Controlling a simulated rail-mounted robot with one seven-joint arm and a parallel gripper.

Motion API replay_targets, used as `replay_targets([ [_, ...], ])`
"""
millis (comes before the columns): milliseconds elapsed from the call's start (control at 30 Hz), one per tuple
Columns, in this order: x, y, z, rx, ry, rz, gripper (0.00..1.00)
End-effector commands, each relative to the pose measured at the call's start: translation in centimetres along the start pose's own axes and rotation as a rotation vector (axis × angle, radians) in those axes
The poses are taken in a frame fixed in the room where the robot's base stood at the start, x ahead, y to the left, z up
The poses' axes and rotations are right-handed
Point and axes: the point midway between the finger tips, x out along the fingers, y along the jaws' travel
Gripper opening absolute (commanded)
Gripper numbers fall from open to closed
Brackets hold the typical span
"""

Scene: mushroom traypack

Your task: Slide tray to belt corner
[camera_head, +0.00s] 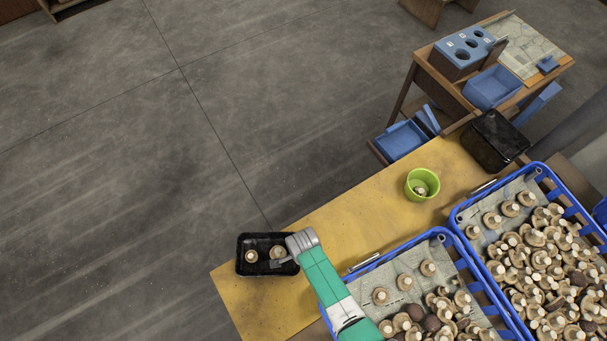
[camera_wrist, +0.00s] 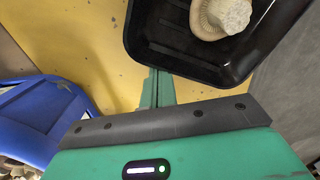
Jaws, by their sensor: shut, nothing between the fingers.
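A black tray (camera_head: 241,268) sits at the left corner of the yellow belt (camera_head: 330,222) in the head view, its far-left side overlapping the belt's edge in the picture. Two mushrooms (camera_head: 251,256) show in it. My gripper (camera_head: 282,263) is at the tray's right side, over its rim in this view. In the wrist view my gripper (camera_wrist: 157,88) is shut and empty, with its fingers low beside the outer wall of the tray (camera_wrist: 160,55). Whether they touch the wall I cannot tell. One mushroom (camera_wrist: 222,15) shows inside the tray there.
Blue crates of mushrooms (camera_head: 452,237) stand along the belt's right side; one blue crate (camera_wrist: 40,115) is left in the wrist view. A green bowl (camera_head: 421,198) and another black tray (camera_head: 497,140) are farther up the belt. Belt between bowl and tray is clear.

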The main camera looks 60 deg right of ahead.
Motion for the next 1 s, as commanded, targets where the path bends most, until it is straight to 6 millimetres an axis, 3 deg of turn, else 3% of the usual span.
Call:
replay_targets([
  [467,-0.8,0.0,0.0,0.000,0.000,0.000,0.00],
  [567,-2.1,0.0,0.0,0.000,0.000,0.000,0.00],
  [900,-9.3,0.0,0.1,-0.002,0.000,0.000,0.00],
  [1000,-10.2,0.0,0.1,-0.003,0.000,0.000,0.00],
])
